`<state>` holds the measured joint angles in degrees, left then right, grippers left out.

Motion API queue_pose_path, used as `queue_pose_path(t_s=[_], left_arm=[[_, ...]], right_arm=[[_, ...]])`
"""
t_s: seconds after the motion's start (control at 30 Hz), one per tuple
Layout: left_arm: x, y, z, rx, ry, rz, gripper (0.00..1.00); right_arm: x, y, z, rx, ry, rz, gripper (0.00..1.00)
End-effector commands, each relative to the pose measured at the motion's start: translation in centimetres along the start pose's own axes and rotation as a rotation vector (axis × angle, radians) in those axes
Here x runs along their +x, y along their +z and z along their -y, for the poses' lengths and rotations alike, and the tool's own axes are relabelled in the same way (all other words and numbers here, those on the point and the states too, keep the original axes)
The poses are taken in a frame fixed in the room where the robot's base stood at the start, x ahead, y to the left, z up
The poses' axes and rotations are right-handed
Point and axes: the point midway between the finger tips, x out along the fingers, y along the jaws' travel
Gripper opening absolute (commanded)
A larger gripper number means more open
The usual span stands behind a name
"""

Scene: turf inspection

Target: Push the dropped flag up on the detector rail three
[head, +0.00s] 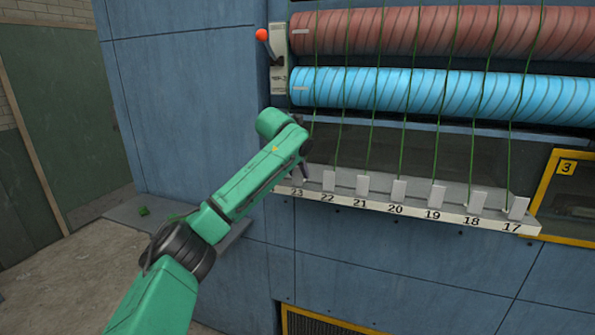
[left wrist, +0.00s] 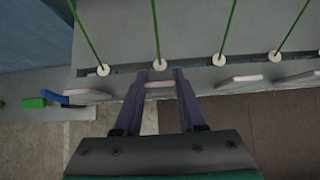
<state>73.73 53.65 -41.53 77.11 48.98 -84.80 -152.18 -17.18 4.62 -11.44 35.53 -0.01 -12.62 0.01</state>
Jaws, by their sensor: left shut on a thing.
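The detector rail (head: 420,209) is a pale ledge with printed numbers, of which 23 to 17 show in the head view. Small pale flags, such as the one at 22 (head: 328,181) and the one at 17 (head: 518,208), stand up along it. My left gripper (head: 301,174) is at the rail's left end, by number 23. In the left wrist view its two dark fingers (left wrist: 160,78) are shut on a pale flag (left wrist: 160,86). Another flag (left wrist: 88,95) lies to its left. My arm hides part of the rail's left end in the head view. My right gripper is out of view.
Green yarns (head: 408,130) run down to the rail in front of red (head: 420,30) and blue (head: 420,93) rolls. A red-knobbed lever (head: 262,35) is at upper left. A green block (head: 143,211) lies on a grey shelf (head: 125,208). A yellow frame marked 3 (head: 566,168) is at right.

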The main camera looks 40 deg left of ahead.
Motion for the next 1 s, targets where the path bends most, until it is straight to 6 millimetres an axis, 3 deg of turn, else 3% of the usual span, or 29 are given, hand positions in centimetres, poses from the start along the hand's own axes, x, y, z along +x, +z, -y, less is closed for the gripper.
queue_pose_path(t_s=[0.37, 0.4, 0.43, 0.47, 0.8, 1.0], left_arm=[[-0.1, 0.2, 0.0, -0.001, 0.000, 0.003, 0.00], [-0.1, 0.2, 0.0, -0.001, 0.000, 0.003, 0.55], [-0.1, 0.2, 0.0, -0.001, 0.000, 0.003, 0.67], [-0.1, 0.2, 0.0, -0.001, 0.000, 0.003, 0.70], [-0.3, 0.1, 0.0, -0.001, 0.000, 0.001, 0.70], [-3.2, 0.0, 0.0, 0.000, -0.001, 0.006, 0.70]], right_arm=[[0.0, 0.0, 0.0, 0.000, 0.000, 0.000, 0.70], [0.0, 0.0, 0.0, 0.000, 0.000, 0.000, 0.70], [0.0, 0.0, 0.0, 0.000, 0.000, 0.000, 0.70], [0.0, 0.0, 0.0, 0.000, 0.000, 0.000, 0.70], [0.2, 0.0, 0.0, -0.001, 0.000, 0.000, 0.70], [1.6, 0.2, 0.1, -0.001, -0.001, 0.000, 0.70]])
